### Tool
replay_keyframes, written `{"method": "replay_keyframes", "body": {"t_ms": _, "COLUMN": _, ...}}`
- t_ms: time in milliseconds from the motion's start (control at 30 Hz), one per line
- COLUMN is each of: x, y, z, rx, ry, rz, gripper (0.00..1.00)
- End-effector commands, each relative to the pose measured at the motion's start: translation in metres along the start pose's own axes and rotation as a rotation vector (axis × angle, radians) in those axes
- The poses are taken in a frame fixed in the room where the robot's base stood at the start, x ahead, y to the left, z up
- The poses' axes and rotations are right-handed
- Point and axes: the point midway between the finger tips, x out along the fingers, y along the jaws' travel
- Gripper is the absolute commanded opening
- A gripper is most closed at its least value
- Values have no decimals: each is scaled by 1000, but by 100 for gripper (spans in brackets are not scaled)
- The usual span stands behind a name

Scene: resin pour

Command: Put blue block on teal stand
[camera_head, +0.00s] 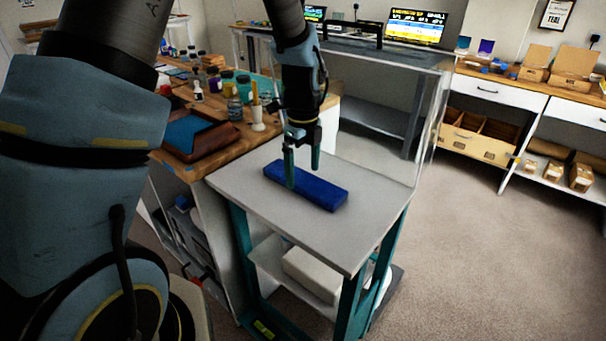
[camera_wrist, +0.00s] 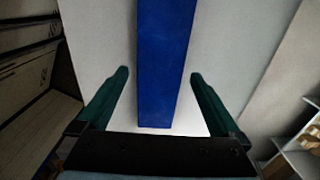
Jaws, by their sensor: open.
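The blue block (camera_head: 312,188) is a long flat bar lying on the grey-white top of the teal stand (camera_head: 376,226). My gripper (camera_head: 302,170) points down over the left half of the block in the head view. In the wrist view the block (camera_wrist: 164,65) runs between the two green fingers of my gripper (camera_wrist: 160,82), with a gap on each side. The gripper is open and holds nothing. The exact height of the fingertips against the block is hard to tell.
A wooden workbench (camera_head: 180,150) with a brown tray (camera_head: 197,136), bottles and jars stands close behind the stand at left. A clear upright panel (camera_head: 432,115) rises at the stand's far right. A white box (camera_head: 312,272) sits on its lower shelf. Open floor lies to the right.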

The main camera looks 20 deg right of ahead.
Motion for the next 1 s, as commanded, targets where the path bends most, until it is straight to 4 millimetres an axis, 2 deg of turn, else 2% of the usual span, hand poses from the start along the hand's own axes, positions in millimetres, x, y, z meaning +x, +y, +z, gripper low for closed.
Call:
{"method": "replay_keyframes", "body": {"t_ms": 300, "x": -67, "y": -1, "z": 1, "rx": -1, "ry": -2, "rz": -6, "gripper": 100}}
{"method": "replay_keyframes", "body": {"t_ms": 500, "x": -96, "y": -1, "z": 1, "rx": -1, "ry": -2, "rz": -4, "gripper": 100}}
{"method": "replay_keyframes", "body": {"t_ms": 633, "x": -104, "y": 0, "z": 0, "rx": 0, "ry": -1, "rz": -2, "gripper": 100}}
{"method": "replay_keyframes", "body": {"t_ms": 833, "x": -105, "y": 2, "z": 2, "rx": -17, "ry": -1, "rz": -1, "gripper": 100}}
{"method": "replay_keyframes", "body": {"t_ms": 933, "x": -104, "y": 14, "z": 15, "rx": -135, "ry": -3, "rz": -7, "gripper": 100}}
{"method": "replay_keyframes", "body": {"t_ms": 1000, "x": -102, "y": 32, "z": 31, "rx": -304, "ry": -5, "rz": -15, "gripper": 100}}
